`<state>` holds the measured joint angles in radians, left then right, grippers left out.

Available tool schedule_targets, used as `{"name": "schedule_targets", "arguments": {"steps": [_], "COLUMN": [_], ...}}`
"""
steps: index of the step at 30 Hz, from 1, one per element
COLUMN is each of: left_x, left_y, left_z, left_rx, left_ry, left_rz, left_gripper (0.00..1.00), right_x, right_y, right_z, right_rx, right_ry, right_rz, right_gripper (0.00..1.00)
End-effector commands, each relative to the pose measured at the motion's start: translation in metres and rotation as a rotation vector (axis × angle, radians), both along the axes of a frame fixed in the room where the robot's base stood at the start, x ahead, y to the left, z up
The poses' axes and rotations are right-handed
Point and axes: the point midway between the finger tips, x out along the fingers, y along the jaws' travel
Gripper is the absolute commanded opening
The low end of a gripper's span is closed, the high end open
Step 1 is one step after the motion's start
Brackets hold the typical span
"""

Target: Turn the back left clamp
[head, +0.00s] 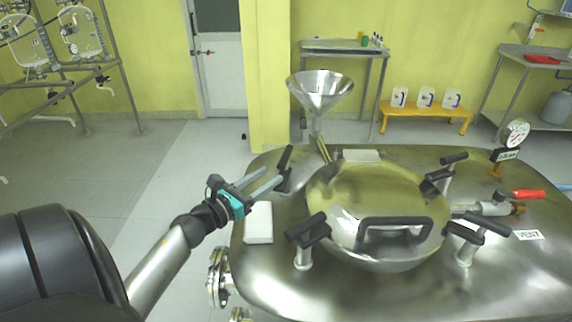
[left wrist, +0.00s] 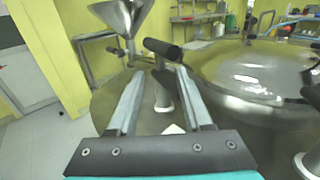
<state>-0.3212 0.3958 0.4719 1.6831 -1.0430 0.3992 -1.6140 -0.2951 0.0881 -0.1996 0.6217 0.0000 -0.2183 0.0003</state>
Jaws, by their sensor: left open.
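The back left clamp (head: 286,158) stands at the back left of the round lid (head: 350,200), with a black handle bar on a short metal post. My left gripper (head: 268,178) reaches in from the left, close beside this clamp, its two grey fingers pointing towards it. In the left wrist view the fingers (left wrist: 158,78) are apart, with the clamp's black handle (left wrist: 164,49) just beyond the tips and its post between them. The left gripper is open and holds nothing; I cannot tell whether a finger touches the clamp. My right gripper is not in view.
Other black-handled clamps stand around the lid, at front left (head: 307,228), back right (head: 440,176) and front right (head: 480,228). A metal funnel (head: 320,92) rises behind the back left clamp. A red-handled valve (head: 525,194) and a gauge (head: 516,134) stand at the right.

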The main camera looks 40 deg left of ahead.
Motion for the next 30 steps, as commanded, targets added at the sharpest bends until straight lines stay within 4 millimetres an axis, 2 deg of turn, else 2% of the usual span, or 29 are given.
{"name": "schedule_targets", "arguments": {"steps": [6, 13, 18, 27, 30], "left_x": [0.037, 0.063, 0.071, 0.072, 0.072], "left_y": [0.000, -0.001, -0.001, -0.001, -0.001], "left_z": [0.001, 0.000, 0.000, 0.000, 0.000], "left_rx": [0.000, -0.002, -0.001, -0.001, -0.001], "left_ry": [-0.002, -0.001, 0.000, 0.001, 0.001], "left_rz": [0.000, 0.001, 0.000, 0.000, 0.000], "left_gripper": [0.50, 0.50, 0.50, 0.50, 0.39], "right_x": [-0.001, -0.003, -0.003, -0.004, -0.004], "right_y": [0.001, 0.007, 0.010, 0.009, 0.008], "right_z": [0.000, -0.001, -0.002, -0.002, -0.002], "right_rx": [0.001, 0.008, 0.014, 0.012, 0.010], "right_ry": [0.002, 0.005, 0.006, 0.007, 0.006], "right_rz": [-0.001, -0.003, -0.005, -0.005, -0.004], "right_gripper": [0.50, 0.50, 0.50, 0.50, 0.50]}}
